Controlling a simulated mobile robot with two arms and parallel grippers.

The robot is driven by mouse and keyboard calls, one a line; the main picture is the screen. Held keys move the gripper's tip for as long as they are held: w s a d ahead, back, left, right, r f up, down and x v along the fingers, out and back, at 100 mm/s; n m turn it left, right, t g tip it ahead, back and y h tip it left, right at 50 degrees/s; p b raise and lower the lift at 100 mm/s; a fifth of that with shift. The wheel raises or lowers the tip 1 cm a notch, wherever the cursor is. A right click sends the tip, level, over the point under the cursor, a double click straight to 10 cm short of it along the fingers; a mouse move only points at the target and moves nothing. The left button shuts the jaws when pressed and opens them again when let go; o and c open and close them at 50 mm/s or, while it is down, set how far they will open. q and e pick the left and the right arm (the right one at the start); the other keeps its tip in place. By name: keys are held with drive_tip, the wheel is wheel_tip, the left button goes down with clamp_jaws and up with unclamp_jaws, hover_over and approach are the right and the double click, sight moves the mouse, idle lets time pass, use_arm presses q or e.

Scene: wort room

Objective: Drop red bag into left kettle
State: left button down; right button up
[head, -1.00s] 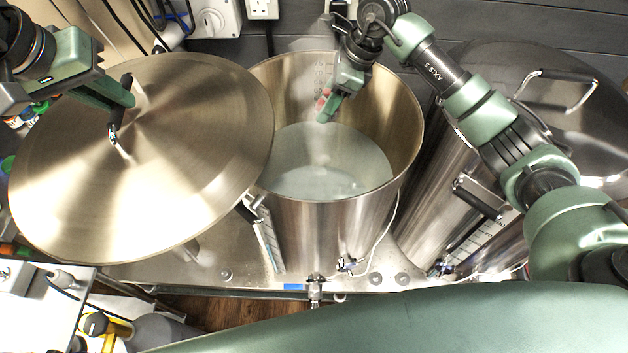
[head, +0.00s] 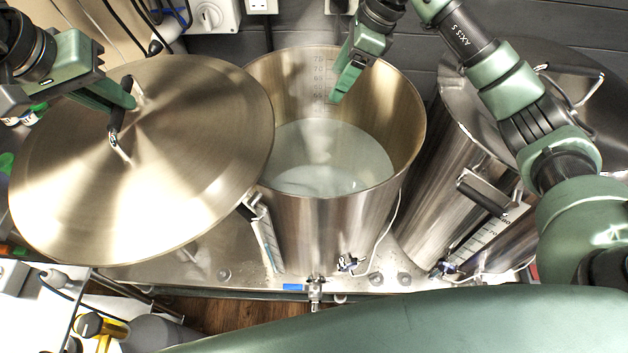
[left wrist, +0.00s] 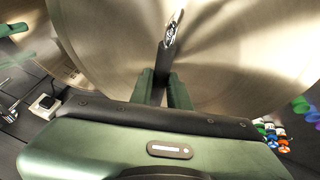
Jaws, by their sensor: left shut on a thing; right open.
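The left kettle (head: 330,225) is a tall open steel pot with cloudy, pale liquid inside and level marks on its inner wall. Its round steel lid (head: 190,150) is held up to the left of it, overlapping the kettle's left rim in the head view. My left gripper (head: 124,104) is shut on the lid's handle (head: 116,125); the left wrist view shows the handle (left wrist: 163,65) between the fingers. My right gripper (head: 338,92) is open over the kettle's back inner wall, above the liquid, with nothing visible in it. The red bag is not visible in any current view.
The right kettle (head: 430,200) stands close by with its domed lid (head: 560,90) on. Wall sockets and cables are behind. A steel bench (head: 190,255) carries the kettles. Small coloured items (left wrist: 270,130) lie at the right in the left wrist view.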

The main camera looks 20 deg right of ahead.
use_arm(q)
drive_tip(key=shift+f+b, duration=0.55)
drive_tip(key=shift+f, duration=0.05)
use_arm(e)
drive_tip(key=v, duration=0.5)
drive_tip(key=shift+d+r, duration=0.1)
drive_tip(key=shift+r, duration=0.15)
